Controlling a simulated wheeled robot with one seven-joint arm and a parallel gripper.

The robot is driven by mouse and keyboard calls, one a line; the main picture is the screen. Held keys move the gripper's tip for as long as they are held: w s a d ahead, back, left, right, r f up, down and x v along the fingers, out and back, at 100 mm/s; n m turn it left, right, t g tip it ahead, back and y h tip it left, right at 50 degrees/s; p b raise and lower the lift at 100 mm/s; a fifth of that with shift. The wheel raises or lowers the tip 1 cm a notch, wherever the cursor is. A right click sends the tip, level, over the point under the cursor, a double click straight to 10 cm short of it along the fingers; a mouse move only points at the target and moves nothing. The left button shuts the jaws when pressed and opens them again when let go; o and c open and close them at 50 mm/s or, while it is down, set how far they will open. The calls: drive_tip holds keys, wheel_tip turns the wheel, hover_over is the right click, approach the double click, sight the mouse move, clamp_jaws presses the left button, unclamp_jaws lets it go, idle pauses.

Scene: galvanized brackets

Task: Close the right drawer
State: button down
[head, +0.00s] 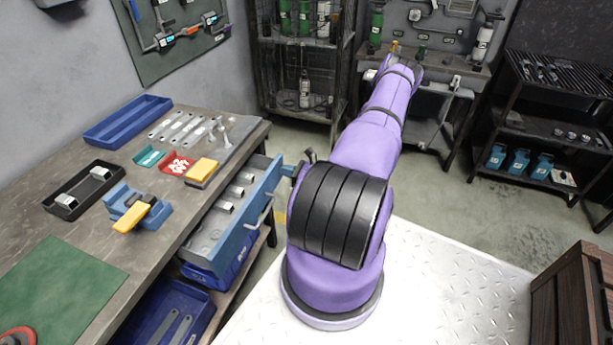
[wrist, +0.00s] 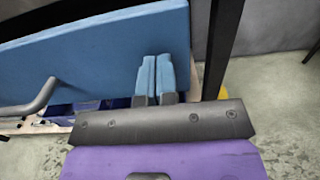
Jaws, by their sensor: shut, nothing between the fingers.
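The right drawer stands open from the workbench in the head view, its blue front (head: 232,222) pulled out toward my base. Several pale metal parts lie inside it. Its front panel also fills the upper left of the wrist view (wrist: 80,52), with a grey bar handle (wrist: 40,99) at lower left. My gripper (wrist: 155,62) is shut and empty, its two blue fingers side by side in front of the panel's right end. I cannot tell whether the fingertips touch the panel.
The workbench (head: 150,205) carries a blue tray (head: 130,120), a black tray (head: 70,205), a blue vise-like block and a green mat (head: 60,290). Blue bins (head: 165,315) sit below. A wooden crate (head: 575,290) stands at right. Grey floor is clear behind my arm.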

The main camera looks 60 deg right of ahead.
sight(259, 172)
drive_tip(key=w, duration=0.3)
drive_tip(key=w+a, duration=0.1)
drive_tip(key=w, duration=0.3)
drive_tip(key=w+a, duration=0.1)
drive_tip(key=w, duration=0.2)
drive_tip(key=shift+w, duration=0.25)
drive_tip(key=shift+w+a+r, duration=0.1)
drive_tip(key=shift+w, duration=0.2)
drive_tip(key=shift+w, duration=0.1)
drive_tip(key=s+d, duration=0.2)
drive_tip(key=s, duration=0.9)
drive_tip(key=shift+s+d, duration=0.15)
drive_tip(key=shift+s, duration=0.05)
